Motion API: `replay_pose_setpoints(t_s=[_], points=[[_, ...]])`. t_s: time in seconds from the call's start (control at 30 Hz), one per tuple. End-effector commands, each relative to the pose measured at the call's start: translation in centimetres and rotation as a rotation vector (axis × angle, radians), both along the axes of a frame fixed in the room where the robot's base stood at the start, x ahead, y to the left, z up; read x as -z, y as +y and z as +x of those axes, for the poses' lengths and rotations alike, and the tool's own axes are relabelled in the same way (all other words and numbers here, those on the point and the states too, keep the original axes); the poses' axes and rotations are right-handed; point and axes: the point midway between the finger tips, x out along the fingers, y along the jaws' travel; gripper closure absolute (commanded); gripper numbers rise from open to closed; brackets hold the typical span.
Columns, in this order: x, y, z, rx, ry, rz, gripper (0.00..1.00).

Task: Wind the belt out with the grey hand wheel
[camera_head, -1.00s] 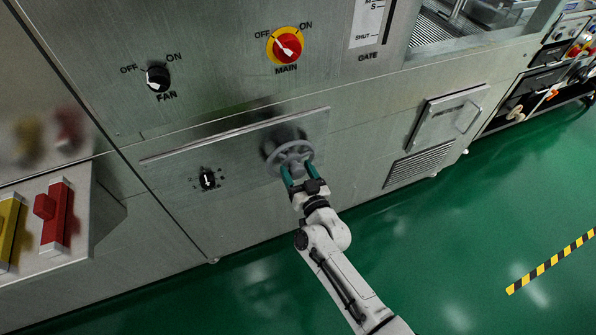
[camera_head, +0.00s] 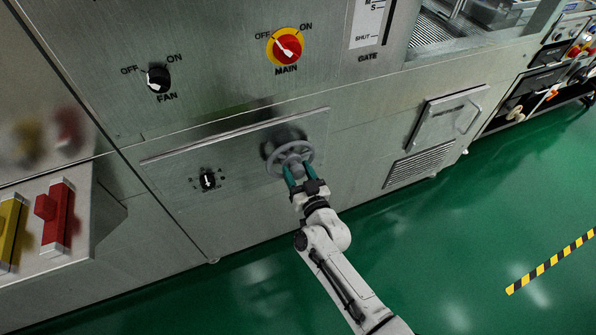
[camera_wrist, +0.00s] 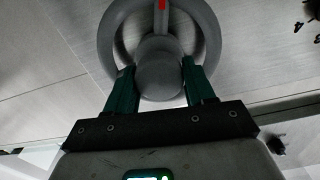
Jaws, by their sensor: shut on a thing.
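The grey hand wheel (camera_head: 272,158) stands out from the steel machine front, in the middle of the head view. In the wrist view the wheel (camera_wrist: 108,38) fills the top, with a round grey hub (camera_wrist: 158,72) and a red mark (camera_wrist: 162,5) on the spoke above it. My gripper (camera_head: 299,171) reaches the wheel from below. Its two green fingers (camera_wrist: 158,80) lie on either side of the hub and are shut on it. The wheel's upper edge is cut off in the wrist view. The belt cannot be made out.
A small black selector (camera_head: 207,180) sits left of the wheel on the same panel (camera_head: 240,150). Above are the FAN knob (camera_head: 158,77) and the red-yellow MAIN switch (camera_head: 286,46). Red (camera_head: 56,218) and yellow (camera_head: 8,232) blocks stand at left. The green floor (camera_head: 440,260) at right is clear.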

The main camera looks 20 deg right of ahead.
Motion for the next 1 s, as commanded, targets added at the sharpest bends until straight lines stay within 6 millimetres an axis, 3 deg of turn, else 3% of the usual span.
replay_pose_setpoints(t_s=[0.27,1.0], points=[[-0.26,0.12,0.03,-0.001,0.000,-0.165,1.00],[-0.07,0.08,0.05,-0.001,-0.002,-0.862,1.00]])
